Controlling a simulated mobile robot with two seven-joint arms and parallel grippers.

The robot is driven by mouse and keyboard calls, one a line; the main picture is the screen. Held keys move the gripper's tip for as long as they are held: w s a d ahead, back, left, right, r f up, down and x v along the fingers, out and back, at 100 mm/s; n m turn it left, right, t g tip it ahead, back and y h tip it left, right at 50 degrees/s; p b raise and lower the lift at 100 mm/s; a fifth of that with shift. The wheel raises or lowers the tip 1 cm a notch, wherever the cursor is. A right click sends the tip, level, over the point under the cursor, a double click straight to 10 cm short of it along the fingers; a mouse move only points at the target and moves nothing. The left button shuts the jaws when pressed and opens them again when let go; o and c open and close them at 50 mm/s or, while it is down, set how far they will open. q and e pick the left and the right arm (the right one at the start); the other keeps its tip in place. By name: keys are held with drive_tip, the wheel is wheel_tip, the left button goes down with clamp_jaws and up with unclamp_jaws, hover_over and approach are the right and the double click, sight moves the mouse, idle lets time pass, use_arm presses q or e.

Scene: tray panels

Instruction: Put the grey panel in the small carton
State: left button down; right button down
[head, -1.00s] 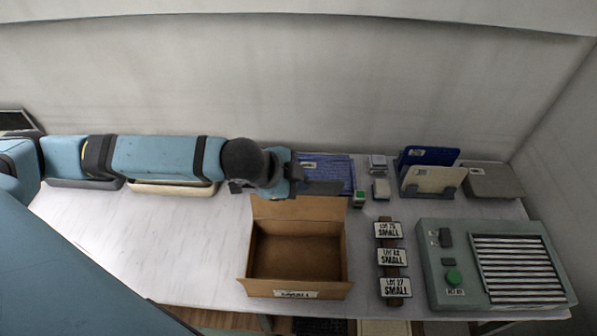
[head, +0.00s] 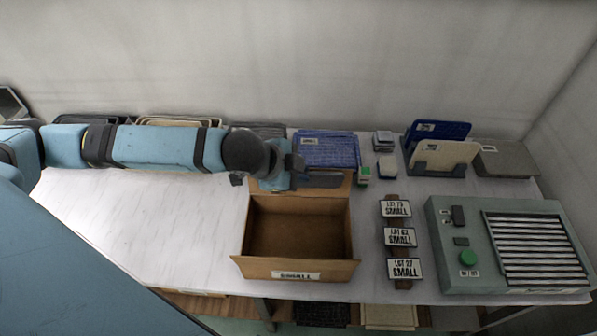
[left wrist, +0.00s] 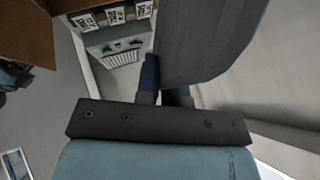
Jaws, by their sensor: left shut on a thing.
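The grey panel (head: 322,179) is held by my left gripper (head: 294,172), which is shut on it. It shows as a dark flat strip to the right of the fingers, over the back flap of the small carton. In the left wrist view the panel (left wrist: 208,40) is large and hangs beyond the fingers (left wrist: 166,90). The small carton (head: 338,269) is brown, open and labelled SMALL, and stands at the front of the table. Its inside looks empty. Part of its back flap is hidden by my gripper and the panel. My right gripper is not in view.
A green-grey control box (head: 465,285) with a green button stands at the right. SMALL lot signs (head: 400,237) stand between it and the carton. A blue tray (head: 340,150) lies behind the carton. A rack (head: 425,168) holds blue and cream panels. The table left of the carton is clear.

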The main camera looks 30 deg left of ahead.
use_arm(q)
wheel_tip(320, 180, down, 14)
drive_tip(key=b, duration=0.6)
drive_tip(key=shift+b, duration=0.3)
drive_tip(key=shift+f, duration=0.65)
idle(1.0)
drive_tip(key=c, duration=1.2)
unclamp_jaws()
drive_tip(key=shift+o, duration=0.2)
drive_tip(key=v, duration=1.4)
